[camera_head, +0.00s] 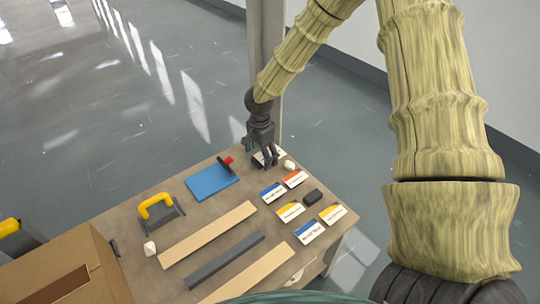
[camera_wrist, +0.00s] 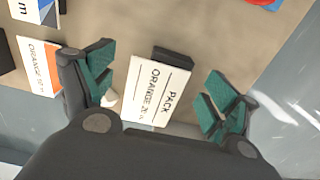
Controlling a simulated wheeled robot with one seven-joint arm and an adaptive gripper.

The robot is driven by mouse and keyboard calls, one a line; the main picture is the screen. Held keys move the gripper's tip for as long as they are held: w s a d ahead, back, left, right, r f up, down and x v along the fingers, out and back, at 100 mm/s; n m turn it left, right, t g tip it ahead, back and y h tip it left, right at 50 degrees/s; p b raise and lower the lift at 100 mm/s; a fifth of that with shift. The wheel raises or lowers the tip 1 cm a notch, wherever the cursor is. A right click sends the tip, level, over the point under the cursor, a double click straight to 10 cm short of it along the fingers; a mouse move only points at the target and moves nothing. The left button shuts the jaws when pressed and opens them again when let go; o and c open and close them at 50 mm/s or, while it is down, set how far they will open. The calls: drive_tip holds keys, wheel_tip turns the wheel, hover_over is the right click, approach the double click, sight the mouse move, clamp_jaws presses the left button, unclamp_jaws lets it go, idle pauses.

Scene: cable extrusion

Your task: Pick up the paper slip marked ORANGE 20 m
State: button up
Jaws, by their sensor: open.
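The white paper slip (camera_wrist: 157,92) reads "PACK" and "ORANGE 20" with a blurred end. It is in the middle of the wrist view, against a small dark block (camera_wrist: 173,56). My gripper (camera_wrist: 163,98) is open, with one teal fingertip to each side of the slip and a gap on both sides. In the head view my gripper (camera_head: 264,156) points down at the table's far corner and hides most of the slip. Another slip with an orange edge (camera_wrist: 40,68) lies to the left in the wrist view; its word ORANGE shows, but its number is unclear.
Several colour-edged slips (camera_head: 310,231) and a black block (camera_head: 313,197) lie nearby. A small white lump (camera_head: 289,166) is close to my gripper. A blue board (camera_head: 211,182), a yellow-handled tool (camera_head: 159,211), long strips (camera_head: 208,235) and a cardboard box (camera_head: 65,270) occupy the table (camera_head: 125,228).

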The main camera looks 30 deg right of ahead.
drive_tip(key=shift+f, duration=0.25)
idle(0.4)
drive_tip(key=c, duration=0.8)
